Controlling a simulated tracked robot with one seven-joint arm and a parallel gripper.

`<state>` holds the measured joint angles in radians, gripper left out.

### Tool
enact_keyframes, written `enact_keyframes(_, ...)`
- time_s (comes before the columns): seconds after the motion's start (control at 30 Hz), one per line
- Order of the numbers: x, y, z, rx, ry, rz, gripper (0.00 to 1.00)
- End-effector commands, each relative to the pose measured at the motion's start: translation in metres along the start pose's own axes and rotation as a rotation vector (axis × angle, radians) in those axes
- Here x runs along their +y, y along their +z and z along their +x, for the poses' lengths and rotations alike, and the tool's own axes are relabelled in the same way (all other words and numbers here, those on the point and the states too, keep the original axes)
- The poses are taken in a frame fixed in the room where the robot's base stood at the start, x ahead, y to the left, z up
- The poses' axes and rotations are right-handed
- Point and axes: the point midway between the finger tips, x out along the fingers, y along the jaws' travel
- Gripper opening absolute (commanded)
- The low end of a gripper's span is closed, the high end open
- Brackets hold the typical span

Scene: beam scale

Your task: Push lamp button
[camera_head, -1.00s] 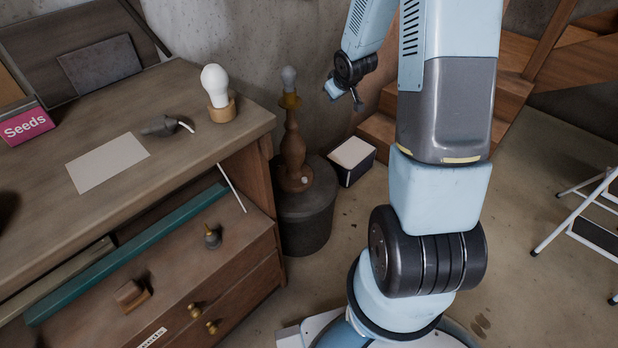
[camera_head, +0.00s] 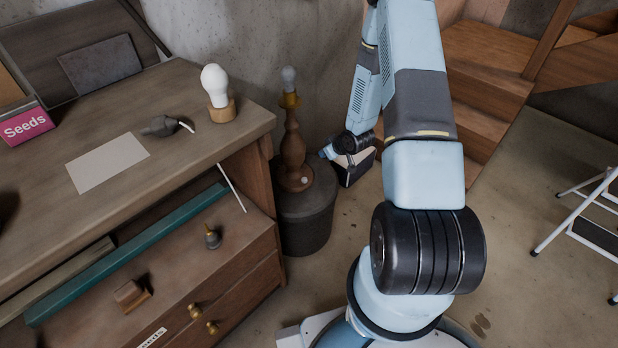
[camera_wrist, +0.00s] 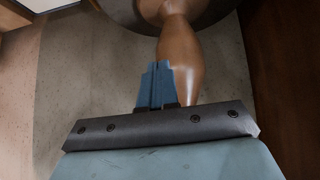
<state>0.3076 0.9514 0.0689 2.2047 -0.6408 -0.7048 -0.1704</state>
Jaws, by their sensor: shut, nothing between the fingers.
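The lamp is a brown turned-wood stand (camera_head: 292,145) with a brass-coloured collar and a bare bulb (camera_head: 289,78). It stands upright on a dark round drum (camera_head: 308,215). A small pale knob, which looks like the button (camera_head: 305,180), sits on the lamp's base. My gripper (camera_head: 326,153) is just right of the lamp stem, above and to the right of the knob. In the wrist view my blue fingers (camera_wrist: 158,85) are together and empty. The brown lamp stem (camera_wrist: 177,45) shows beyond them, partly hidden. I cannot make out the button there.
A wooden workbench (camera_head: 190,110) stands to the left, with a second bulb (camera_head: 215,85) on a wooden holder. A dark box with a pale top (camera_head: 360,162) is behind my gripper. Wooden steps (camera_head: 480,75) rise behind my arm. The floor at right is clear up to a white stepladder (camera_head: 590,205).

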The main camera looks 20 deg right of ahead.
Motion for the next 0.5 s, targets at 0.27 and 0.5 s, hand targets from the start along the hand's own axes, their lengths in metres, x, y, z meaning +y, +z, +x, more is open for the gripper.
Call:
enact_keyframes(0.27,-0.019,0.035,0.027,0.045,-0.050,0.021,0.00)
enact_keyframes(0.5,-0.024,0.042,0.032,0.060,-0.061,0.024,0.00)
